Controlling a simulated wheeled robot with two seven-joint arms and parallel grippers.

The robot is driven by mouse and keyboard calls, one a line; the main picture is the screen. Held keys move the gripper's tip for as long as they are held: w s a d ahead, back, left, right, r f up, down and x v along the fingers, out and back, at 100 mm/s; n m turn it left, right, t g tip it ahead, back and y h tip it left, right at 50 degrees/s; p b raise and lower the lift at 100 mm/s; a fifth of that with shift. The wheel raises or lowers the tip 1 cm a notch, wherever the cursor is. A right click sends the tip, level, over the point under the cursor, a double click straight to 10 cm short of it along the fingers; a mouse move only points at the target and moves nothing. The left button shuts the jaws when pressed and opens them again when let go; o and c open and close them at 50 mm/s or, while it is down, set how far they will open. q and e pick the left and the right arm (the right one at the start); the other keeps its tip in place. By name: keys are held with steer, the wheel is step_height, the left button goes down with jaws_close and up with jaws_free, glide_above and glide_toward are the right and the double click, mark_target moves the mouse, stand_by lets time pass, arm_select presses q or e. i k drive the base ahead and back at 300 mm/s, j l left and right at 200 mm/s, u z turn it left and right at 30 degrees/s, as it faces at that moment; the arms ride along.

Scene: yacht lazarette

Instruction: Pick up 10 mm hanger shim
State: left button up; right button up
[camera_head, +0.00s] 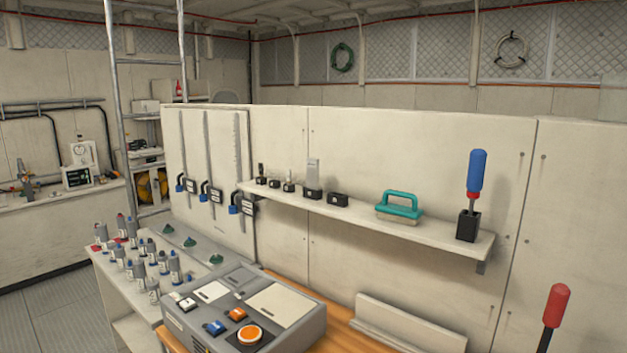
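I cannot make out which thing is the 10 mm hanger shim; no label is readable. A row of small black holders (313,194) stands on the wall shelf, several with thin grey or dark pieces upright in them. The tallest is a light grey flat piece (313,171). One low black block (338,200) to its right shows nothing tall in it. Neither of my grippers is in view.
The shelf (440,232) also bears a teal-handled brush (400,205) and a blue-and-red-handled tool (476,175) in a black holder. Below stand a grey control box (315,330), several bottles (174,268) and a red-handled tool (556,306).

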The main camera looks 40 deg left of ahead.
mark_target(312, 163)
steer(key=j+u, duration=0.1)
steer(key=u, duration=0.7)
steer(key=j+u, duration=0.15)
steer(key=u, duration=0.2)
steer(key=i+u, duration=0.1)
steer(key=u, duration=0.3)
